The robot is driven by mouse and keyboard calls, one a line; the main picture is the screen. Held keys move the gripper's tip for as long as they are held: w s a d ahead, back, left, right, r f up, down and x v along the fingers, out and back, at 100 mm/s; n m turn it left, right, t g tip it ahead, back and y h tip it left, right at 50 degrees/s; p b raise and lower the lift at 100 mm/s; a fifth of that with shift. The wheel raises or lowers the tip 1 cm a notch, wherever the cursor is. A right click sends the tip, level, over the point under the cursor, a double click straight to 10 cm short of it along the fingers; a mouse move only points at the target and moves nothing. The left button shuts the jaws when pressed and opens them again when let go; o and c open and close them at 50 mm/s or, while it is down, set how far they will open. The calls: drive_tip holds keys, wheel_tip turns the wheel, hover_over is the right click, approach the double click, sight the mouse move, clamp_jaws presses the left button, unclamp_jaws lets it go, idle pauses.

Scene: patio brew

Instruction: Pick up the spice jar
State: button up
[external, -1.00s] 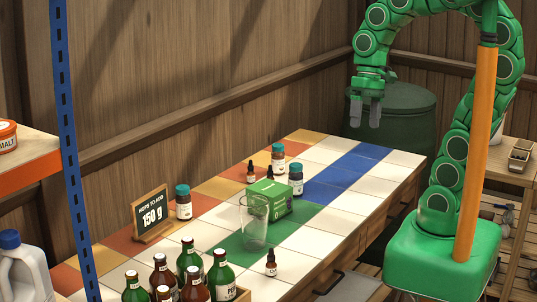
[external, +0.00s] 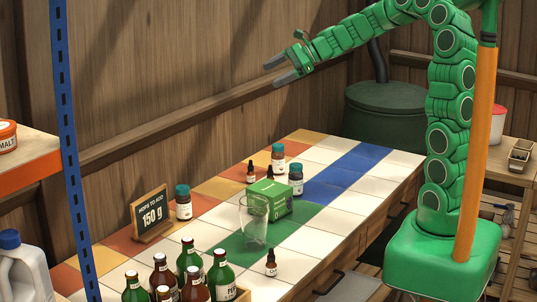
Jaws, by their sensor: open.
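Several small jars with teal lids stand upright on the tiled counter, and I cannot tell which one is the spice jar. One jar (external: 183,204) is beside the chalkboard sign. Another jar (external: 278,158) is at the back by the wall, with an orange-brown body. A third, dark jar (external: 296,180) with a pale label is right behind the green box. My gripper (external: 276,72) is open and empty, high above the counter near the wooden wall, its fingers pointing left. It touches none of the jars.
A green box (external: 270,198) and a clear glass (external: 253,222) stand mid-counter. Small dropper bottles (external: 271,264) stand near them. Brown and green bottles (external: 190,262) crowd the front. The counter's far right end (external: 365,165) is clear.

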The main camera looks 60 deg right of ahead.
drive_tip(key=w+d+f+m+t+h, duration=0.1)
drive_tip(key=w+d+f+m, duration=0.1)
drive_tip(key=d+m, duration=0.35)
drive_tip(key=w+d+f+m+t+h, duration=0.1)
drive_tip(key=w+d+m+h, duration=0.1)
drive_tip(key=d, duration=0.6)
drive_tip(key=w+d+f+m+t+h, duration=0.1)
drive_tip(key=w+d+f+m, duration=0.15)
drive_tip(key=d, duration=0.45)
drive_tip(key=m, duration=0.1)
approach(273, 150)
drive_tip(key=w, duration=0.3)
drive_tip(key=shift+d+f+h, duration=0.25)
drive_tip(key=shift+d+h, duration=0.05)
drive_tip(key=shift+d, duration=0.05)
drive_tip(key=shift+s+f+x, duration=0.1)
drive_tip(key=shift+f+x, duration=0.1)
drive_tip(key=shift+x, duration=0.85)
drive_tip(key=shift+s+f+x, duration=0.1)
drive_tip(key=shift+f+x, duration=0.1)
drive_tip(key=shift+x, duration=0.85)
drive_tip(key=shift+s+f+x, duration=0.1)
drive_tip(key=shift+f+x, duration=0.15)
drive_tip(key=shift+x, duration=1.8)
drive_tip(key=shift+d+r, duration=0.1)
drive_tip(key=c, duration=1.1)
